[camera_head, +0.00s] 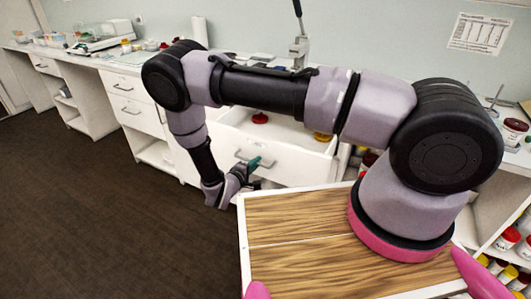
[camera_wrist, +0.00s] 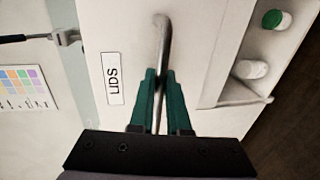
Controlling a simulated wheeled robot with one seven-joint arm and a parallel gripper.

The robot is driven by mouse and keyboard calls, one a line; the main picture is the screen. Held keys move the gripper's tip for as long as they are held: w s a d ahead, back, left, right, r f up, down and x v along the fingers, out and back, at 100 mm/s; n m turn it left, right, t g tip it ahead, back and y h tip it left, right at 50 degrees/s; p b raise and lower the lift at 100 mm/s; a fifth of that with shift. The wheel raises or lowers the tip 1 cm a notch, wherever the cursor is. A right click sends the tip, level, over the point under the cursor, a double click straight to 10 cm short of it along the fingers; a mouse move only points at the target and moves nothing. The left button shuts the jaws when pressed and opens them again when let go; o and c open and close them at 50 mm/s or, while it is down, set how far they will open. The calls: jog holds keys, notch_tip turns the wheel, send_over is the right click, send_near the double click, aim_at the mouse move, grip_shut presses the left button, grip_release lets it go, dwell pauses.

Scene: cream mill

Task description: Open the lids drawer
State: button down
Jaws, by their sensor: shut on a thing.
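The lids drawer (camera_head: 295,168) is a white drawer in the bench, pulled out so that its inside shows from above. A red lid (camera_head: 260,118) and a yellow lid (camera_head: 322,137) show inside it. Its front carries a label (camera_wrist: 112,78) in the wrist view that seems to read LIDS. My gripper (camera_wrist: 158,76) has green fingers shut on the metal bar handle (camera_wrist: 162,35) of this drawer. In the head view my gripper (camera_head: 254,163) is at the drawer front, and my arm hides part of the drawer.
A closed drawer (camera_head: 123,85) and open shelves line the white bench to the left. A balance (camera_head: 105,40) and small jars stand on the bench top. Red-lidded jars (camera_head: 515,130) stand at the right. The dark floor (camera_head: 90,210) at the left is clear.

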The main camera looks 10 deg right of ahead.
jog(key=f+v, duration=0.1)
jog(key=v, duration=0.7)
jog(key=shift+s+a+f, duration=0.2)
jog(key=shift+s+f, duration=0.15)
jog(key=c, duration=0.9)
grip_release()
jog(key=v, duration=1.1)
jog(key=shift+w, duration=0.1)
